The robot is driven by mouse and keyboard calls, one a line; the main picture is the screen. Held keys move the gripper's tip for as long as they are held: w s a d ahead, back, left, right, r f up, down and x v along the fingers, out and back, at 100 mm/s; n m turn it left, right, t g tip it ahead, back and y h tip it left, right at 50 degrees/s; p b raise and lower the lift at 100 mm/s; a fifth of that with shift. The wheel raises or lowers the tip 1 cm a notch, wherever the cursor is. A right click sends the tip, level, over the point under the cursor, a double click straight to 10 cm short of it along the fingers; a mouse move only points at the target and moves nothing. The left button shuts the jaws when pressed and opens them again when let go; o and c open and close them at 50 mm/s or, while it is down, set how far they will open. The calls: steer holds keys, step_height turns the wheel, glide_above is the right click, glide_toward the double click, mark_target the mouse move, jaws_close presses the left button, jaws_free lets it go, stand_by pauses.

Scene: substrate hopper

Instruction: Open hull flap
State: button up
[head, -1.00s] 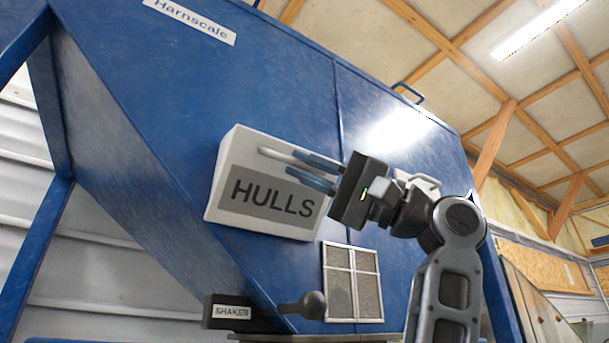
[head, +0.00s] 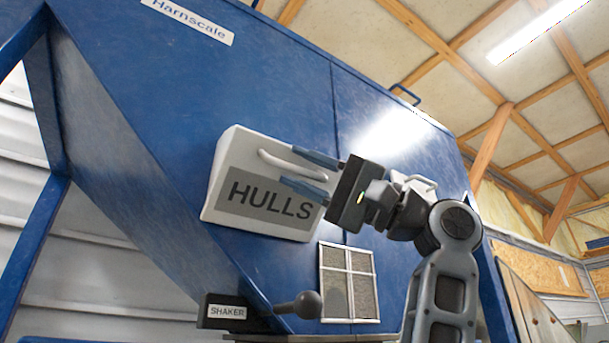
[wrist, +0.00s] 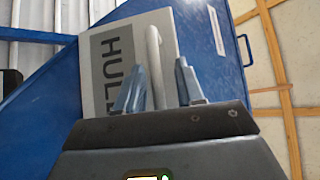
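The hull flap (head: 217,208) is a white panel with a grey label reading HULLS, lying against the sloping blue hopper wall. It also shows in the wrist view (wrist: 97,100). A white bar handle (head: 275,163) runs along its upper part; in the wrist view the handle (wrist: 154,50) stands upright near the panel's right side. My gripper (head: 287,164) is open, its two blue-grey fingers pointing at the flap. In the wrist view the fingers (wrist: 160,75) appear on either side of the handle, with gaps visible. Contact with the panel cannot be judged.
The blue hopper (head: 280,90) fills most of the view. Below the flap are a framed mesh window (head: 349,283), a SHAKER box (head: 222,311) and a dark ball-ended lever (head: 305,304). Another white handle (head: 420,181) is partly hidden behind my arm.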

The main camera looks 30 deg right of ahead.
steer(key=b+v, duration=0.1)
steer(key=v, duration=0.7)
steer(key=shift+b, duration=0.35)
steer(key=shift+w, duration=0.1)
